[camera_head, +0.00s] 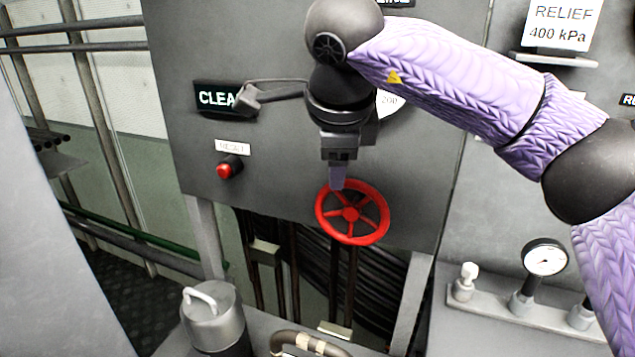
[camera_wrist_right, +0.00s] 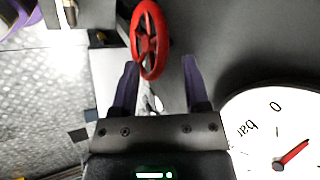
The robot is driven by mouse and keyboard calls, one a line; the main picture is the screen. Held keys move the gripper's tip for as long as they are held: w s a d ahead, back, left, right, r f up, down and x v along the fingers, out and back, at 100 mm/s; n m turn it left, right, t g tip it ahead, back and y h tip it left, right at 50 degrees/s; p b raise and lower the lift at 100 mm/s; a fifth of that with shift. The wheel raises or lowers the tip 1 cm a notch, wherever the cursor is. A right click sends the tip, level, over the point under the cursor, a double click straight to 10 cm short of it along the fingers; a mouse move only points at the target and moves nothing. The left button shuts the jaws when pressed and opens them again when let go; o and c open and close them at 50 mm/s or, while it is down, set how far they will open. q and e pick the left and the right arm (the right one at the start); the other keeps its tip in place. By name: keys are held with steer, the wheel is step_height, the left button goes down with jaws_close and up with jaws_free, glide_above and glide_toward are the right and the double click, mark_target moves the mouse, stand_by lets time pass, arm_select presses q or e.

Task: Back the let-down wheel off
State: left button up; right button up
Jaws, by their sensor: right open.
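The red let-down wheel (camera_head: 351,213) is a spoked handwheel low on the grey panel. It also shows in the right wrist view (camera_wrist_right: 148,44), just beyond the fingertips. My right gripper (camera_head: 338,184) reaches down in front of the panel, its fingertips at the wheel's upper rim. In the right wrist view my right gripper (camera_wrist_right: 160,62) has its two purple fingers apart, with nothing held between them. The wheel lies nearer the left finger there; I cannot tell whether they touch. My left gripper is not in view.
A lever (camera_head: 271,92) sits by the CLEAR label, with a red button (camera_head: 229,167) below it. A white gauge (camera_wrist_right: 282,135) with a red needle is close beside my right gripper. A grey canister (camera_head: 213,318) stands below.

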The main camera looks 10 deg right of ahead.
mark_target(354, 208)
steer(key=x, duration=0.6)
steer(key=shift+w+f, duration=0.2)
steer(key=shift+f, duration=0.1)
jaws_close()
